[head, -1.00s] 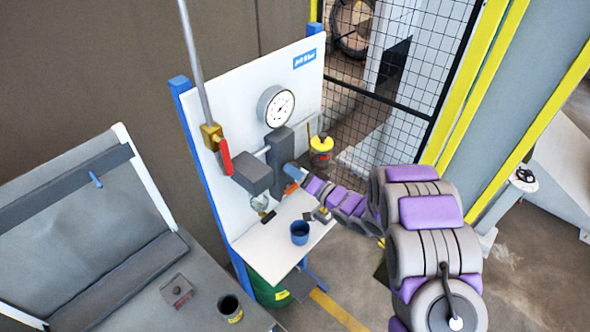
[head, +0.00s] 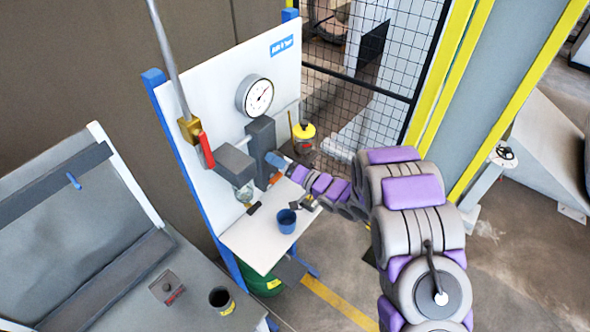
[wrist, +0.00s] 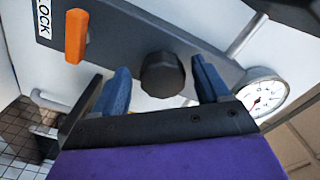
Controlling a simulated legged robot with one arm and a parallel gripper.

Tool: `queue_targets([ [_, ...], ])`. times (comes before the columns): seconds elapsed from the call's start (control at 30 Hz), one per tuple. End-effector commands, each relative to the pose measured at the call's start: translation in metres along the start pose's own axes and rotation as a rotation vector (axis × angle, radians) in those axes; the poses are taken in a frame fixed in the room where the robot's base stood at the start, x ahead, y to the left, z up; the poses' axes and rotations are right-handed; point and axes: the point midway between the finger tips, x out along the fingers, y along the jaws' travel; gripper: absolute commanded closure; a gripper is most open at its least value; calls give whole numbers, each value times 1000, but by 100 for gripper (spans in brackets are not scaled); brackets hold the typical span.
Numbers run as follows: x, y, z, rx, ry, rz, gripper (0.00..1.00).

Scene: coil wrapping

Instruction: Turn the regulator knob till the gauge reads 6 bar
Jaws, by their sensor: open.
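The regulator knob (wrist: 163,75) is a dark faceted knob on a grey block. In the wrist view it sits between the two blue fingers of my gripper (wrist: 160,70), which is open with a gap visible on each side. The gauge (wrist: 265,97) is a round white dial with a red needle, right of the gripper. The gauge also shows in the head view (head: 254,95), above the block; its reading is too small to tell. In the head view my gripper (head: 280,162) is at the block's right side and the knob is hidden.
An orange lever (wrist: 76,35) is left of the knob, near a LOCK label (wrist: 43,18). A red-handled valve (head: 206,150) is on the panel's left. A blue cup (head: 287,221) stands on the shelf below. A yellow-topped container (head: 304,138) is to the right.

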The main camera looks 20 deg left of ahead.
Motion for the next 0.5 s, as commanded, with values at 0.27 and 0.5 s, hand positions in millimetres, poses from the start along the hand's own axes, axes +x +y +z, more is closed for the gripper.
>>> queue_targets([
  [0.27, -48, 3, -1, 0, 2, 5, 24],
  [0.5, -101, 2, -2, -2, 3, 4, 24],
])
